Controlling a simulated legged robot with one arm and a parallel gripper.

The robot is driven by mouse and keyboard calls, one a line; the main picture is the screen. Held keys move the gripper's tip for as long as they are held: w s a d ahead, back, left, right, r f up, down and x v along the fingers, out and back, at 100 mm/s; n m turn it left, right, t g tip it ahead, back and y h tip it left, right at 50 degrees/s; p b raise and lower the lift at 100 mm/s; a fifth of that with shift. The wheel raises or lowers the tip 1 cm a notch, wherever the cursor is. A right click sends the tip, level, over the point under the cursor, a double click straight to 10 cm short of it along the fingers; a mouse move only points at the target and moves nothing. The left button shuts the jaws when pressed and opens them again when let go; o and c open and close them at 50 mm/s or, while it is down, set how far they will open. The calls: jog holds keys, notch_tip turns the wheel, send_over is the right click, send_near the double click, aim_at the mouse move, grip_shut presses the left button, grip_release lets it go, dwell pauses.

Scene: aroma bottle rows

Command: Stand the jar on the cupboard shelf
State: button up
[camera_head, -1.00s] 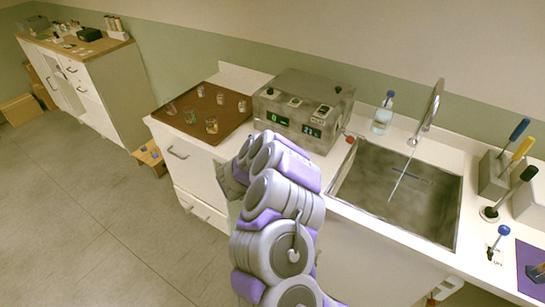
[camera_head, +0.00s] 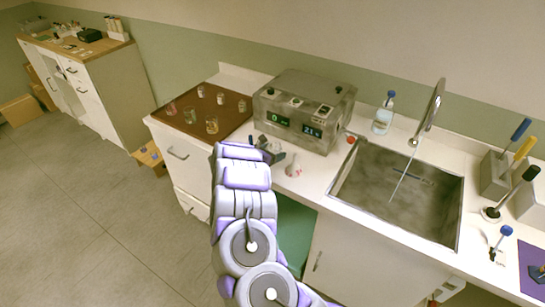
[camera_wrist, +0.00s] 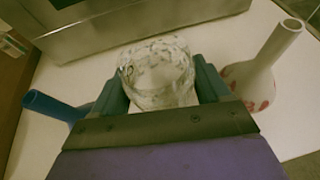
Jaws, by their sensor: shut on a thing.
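A clear glass jar (camera_wrist: 158,72) is between the two dark teal fingers of my gripper (camera_wrist: 160,85) in the wrist view. The fingers are shut on it, one on each side, and hide its lower part. In the head view my gripper (camera_head: 268,150) is over the white counter, in front of the grey metal device; the jar cannot be made out there. A green surface (camera_head: 294,232) shows below the counter edge beside my arm. I cannot tell whether it is the cupboard's inside, and no shelf is clearly visible.
A white flask with red marks (camera_wrist: 250,80) stands close right of my gripper. A blue-ended object (camera_wrist: 50,105) lies to its left. The grey device (camera_head: 303,110) is behind, the brown tray of beakers (camera_head: 180,95) left, the sink (camera_head: 400,190) right.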

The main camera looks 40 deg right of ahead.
jog(key=shift+f, duration=1)
jog(key=shift+f+b, duration=0.15)
jog(key=shift+b, duration=0.2)
jog(key=o, duration=1.1)
jog(key=shift+c, duration=0.2)
